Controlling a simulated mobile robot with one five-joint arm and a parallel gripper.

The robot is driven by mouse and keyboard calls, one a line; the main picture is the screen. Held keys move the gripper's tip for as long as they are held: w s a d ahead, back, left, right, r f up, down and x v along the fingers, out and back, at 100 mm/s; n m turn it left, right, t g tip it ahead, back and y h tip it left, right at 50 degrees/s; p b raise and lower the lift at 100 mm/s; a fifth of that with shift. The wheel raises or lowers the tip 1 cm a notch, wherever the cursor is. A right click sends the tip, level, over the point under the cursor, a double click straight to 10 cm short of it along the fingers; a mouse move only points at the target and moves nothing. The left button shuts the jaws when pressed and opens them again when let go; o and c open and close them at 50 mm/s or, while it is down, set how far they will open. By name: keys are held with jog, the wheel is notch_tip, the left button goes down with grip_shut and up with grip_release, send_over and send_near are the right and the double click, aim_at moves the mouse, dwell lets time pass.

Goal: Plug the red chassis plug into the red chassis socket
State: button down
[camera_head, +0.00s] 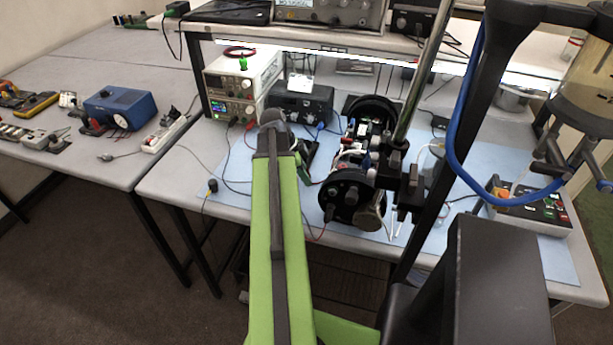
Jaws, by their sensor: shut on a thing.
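My arm's green link reaches up the middle of the head view to a dark joint. My gripper (308,156), small and dark, is just right of that joint, beside the open cylinder chassis (352,196). I cannot pick out the red chassis socket for certain. The gripper appears left of the chassis; I cannot tell whether they touch.
A stacked power supply (240,92) and a dark instrument (302,104) stand behind. A metal post (420,85) with clamps stands close right of the chassis. A control box (530,208) sits at right. Loose leads cross the blue mat (465,205).

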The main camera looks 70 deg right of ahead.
notch_tip(320, 180, up, 10)
jog(key=p, duration=0.9)
jog(key=shift+f, duration=0.25)
notch_tip(320, 180, up, 11)
jog(key=p, duration=1.1)
jog(key=shift+d, duration=0.25)
